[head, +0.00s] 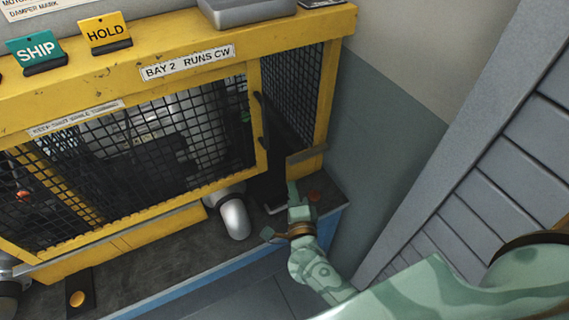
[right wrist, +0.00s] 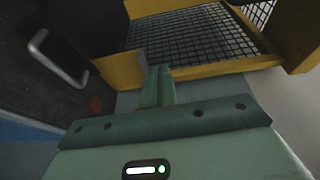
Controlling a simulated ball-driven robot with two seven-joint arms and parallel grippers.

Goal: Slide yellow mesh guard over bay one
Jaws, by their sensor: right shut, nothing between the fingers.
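The yellow mesh guard (head: 185,135) stands across the front of the yellow bench housing. A black upright handle (head: 261,120) is on its right end. A dark opening (head: 280,170) shows between that end and the right corner post. The sign over the guard reads BAY 2 RUNS CW (head: 187,64); I see no sign for bay one. My right gripper (head: 293,192) is shut and empty, low before the opening, below and right of the handle. Its fingers also show in the right wrist view (right wrist: 158,86), near a yellow frame edge (right wrist: 195,69). My left gripper is out of view.
A silver pipe (head: 234,214) sticks out under the guard. An orange-red knob (head: 314,196) sits beside my right gripper. A yellow button (head: 77,298) is at the front left. SHIP (head: 36,51) and HOLD (head: 106,33) signs stand on top. A wall (head: 385,150) closes the right side.

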